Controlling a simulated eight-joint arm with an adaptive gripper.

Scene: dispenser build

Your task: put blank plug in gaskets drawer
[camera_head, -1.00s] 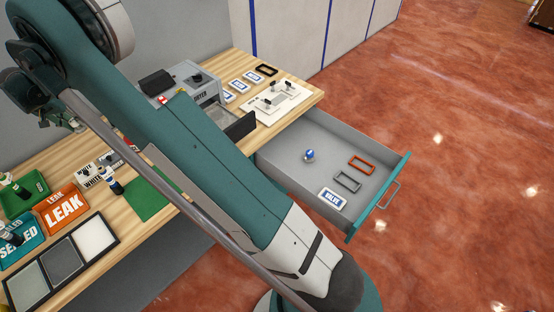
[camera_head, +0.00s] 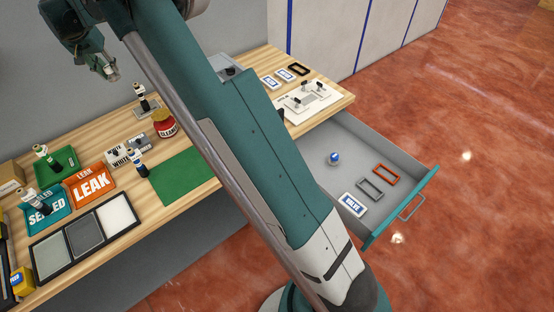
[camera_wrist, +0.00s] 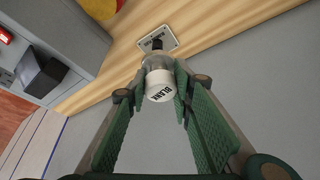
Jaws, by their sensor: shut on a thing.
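My gripper (camera_head: 110,70) is in the upper left of the head view, raised above the back of the bench. In the wrist view my gripper (camera_wrist: 165,85) is shut on the blank plug (camera_wrist: 160,85), a small piece with a white end lettered "BLAN…" and a clearer part behind it. The open gaskets drawer (camera_head: 392,214) is at the right of the head view, far from my gripper. Inside it lie an orange frame gasket (camera_head: 386,165), a grey frame gasket (camera_head: 362,188), a VALVE card (camera_head: 352,204) and a blue-and-white ball (camera_head: 334,158).
The bench holds a green mat (camera_head: 180,178), an orange LEAK tray (camera_head: 92,187), a teal SEALED tray (camera_head: 45,218), a red-and-yellow pot (camera_head: 165,126) and several small bottles. My arm crosses the middle of the head view, hiding part of the bench. Free room shows inside the drawer.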

